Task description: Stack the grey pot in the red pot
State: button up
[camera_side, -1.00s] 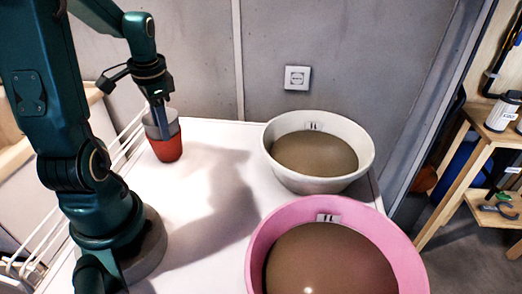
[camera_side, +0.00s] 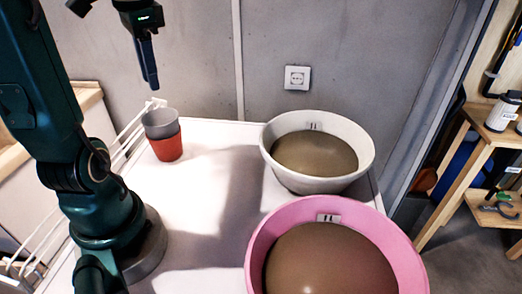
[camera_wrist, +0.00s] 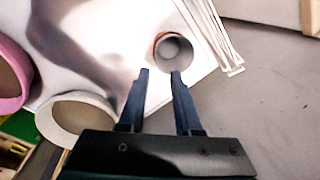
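The grey pot (camera_side: 160,122) sits inside the red pot (camera_side: 167,148), with its upper part standing above the red rim. Both stand upright near the back left edge of the white table top. In the wrist view I look down into the grey pot (camera_wrist: 174,50), and a thin arc of the red pot (camera_wrist: 157,42) shows around it. My gripper (camera_side: 151,85) is raised above and slightly left of the pots, apart from them. In the wrist view its two fingers (camera_wrist: 160,72) are spread with nothing between them.
A white tub (camera_side: 277,165) and a pink tub (camera_side: 258,250), both with brown contents, stand on the right of the table (camera_side: 205,215). A white rack (camera_side: 128,140) runs along the left edge. The wall (camera_side: 200,60) is close behind. The table's middle is clear.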

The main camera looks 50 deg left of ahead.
jog(key=d+f+t, duration=0.2)
jog(key=d, duration=0.7)
jog(key=d+f+t+h, duration=0.1)
jog(key=d+f+t, duration=0.2)
jog(key=d, duration=0.7)
jog(key=shift+d+f+h, duration=0.15)
jog(key=shift+d+h, duration=0.1)
jog(key=shift+h, duration=0.05)
